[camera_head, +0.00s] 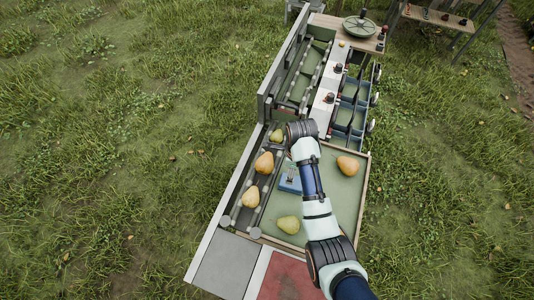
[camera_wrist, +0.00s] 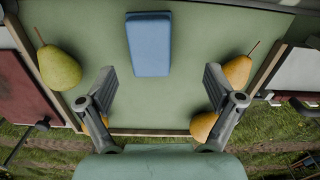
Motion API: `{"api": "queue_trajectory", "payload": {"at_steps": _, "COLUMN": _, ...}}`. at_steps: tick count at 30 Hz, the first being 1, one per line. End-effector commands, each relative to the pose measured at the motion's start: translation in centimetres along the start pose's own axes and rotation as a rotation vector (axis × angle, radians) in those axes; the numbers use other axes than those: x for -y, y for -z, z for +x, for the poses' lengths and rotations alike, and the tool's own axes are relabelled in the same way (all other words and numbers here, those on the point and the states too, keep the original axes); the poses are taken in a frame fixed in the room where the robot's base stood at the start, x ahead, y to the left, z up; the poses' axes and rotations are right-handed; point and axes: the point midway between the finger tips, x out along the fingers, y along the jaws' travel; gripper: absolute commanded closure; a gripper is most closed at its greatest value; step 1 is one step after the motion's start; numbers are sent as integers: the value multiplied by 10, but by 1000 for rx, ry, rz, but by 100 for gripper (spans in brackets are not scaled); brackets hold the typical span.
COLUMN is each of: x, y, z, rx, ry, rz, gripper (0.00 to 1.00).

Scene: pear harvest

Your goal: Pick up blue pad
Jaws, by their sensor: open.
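The blue pad (camera_wrist: 149,45) is a flat rectangular block lying on the green tray surface (camera_wrist: 192,85). In the wrist view it sits at the upper middle, ahead of my gripper (camera_wrist: 158,78), whose two fingers are spread open with nothing between them. In the head view the blue pad (camera_head: 290,181) lies on the green tray (camera_head: 343,205), partly hidden by my arm and gripper. My gripper (camera_head: 291,172) appears above or close to the pad there; the exact height gap cannot be told.
A green pear (camera_head: 288,224) and an orange pear (camera_head: 348,165) lie on the tray. Several pears, including one (camera_head: 264,162), sit in the roller channel at left. Blue bins (camera_head: 349,116) stand beyond the tray. The wrist view shows a green pear (camera_wrist: 59,66) at left.

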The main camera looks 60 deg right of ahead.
Motion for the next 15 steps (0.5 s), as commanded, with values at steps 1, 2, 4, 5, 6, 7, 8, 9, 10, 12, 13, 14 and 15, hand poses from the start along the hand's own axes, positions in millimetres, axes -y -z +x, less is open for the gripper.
{"api": "queue_trajectory", "payload": {"at_steps": 1, "x": 0, "y": 2, "z": 1, "rx": -3, "ry": -6, "rz": 15, "gripper": 8}}
{"api": "queue_trajectory", "payload": {"at_steps": 2, "x": 0, "y": 2, "z": 1, "rx": -3, "ry": -6, "rz": 18, "gripper": 8}}
{"api": "queue_trajectory", "payload": {"at_steps": 4, "x": 0, "y": 2, "z": 3, "rx": -3, "ry": -6, "rz": 15, "gripper": 8}}
{"api": "queue_trajectory", "payload": {"at_steps": 5, "x": -1, "y": 2, "z": 6, "rx": -3, "ry": -6, "rz": 15, "gripper": 8}}
{"api": "queue_trajectory", "payload": {"at_steps": 6, "x": -1, "y": 2, "z": 11, "rx": -4, "ry": -8, "rz": 14, "gripper": 8}}
{"api": "queue_trajectory", "payload": {"at_steps": 7, "x": -1, "y": 2, "z": 15, "rx": -3, "ry": -7, "rz": 13, "gripper": 8}}
{"api": "queue_trajectory", "payload": {"at_steps": 8, "x": -1, "y": 2, "z": 19, "rx": -3, "ry": -6, "rz": 13, "gripper": 8}}
{"api": "queue_trajectory", "payload": {"at_steps": 9, "x": -2, "y": 2, "z": 24, "rx": -3, "ry": -7, "rz": 12, "gripper": 8}}
{"api": "queue_trajectory", "payload": {"at_steps": 10, "x": -1, "y": 2, "z": 26, "rx": -3, "ry": -6, "rz": 12, "gripper": 8}}
{"api": "queue_trajectory", "payload": {"at_steps": 12, "x": -1, "y": 1, "z": 27, "rx": -2, "ry": -4, "rz": 11, "gripper": 8}}
{"api": "queue_trajectory", "payload": {"at_steps": 13, "x": -2, "y": 1, "z": 29, "rx": -2, "ry": -4, "rz": 11, "gripper": 8}}
{"api": "queue_trajectory", "payload": {"at_steps": 14, "x": -2, "y": 2, "z": 32, "rx": -2, "ry": -5, "rz": 11, "gripper": 8}}
{"api": "queue_trajectory", "payload": {"at_steps": 15, "x": -3, "y": 2, "z": 38, "rx": -3, "ry": -6, "rz": 10, "gripper": 8}}
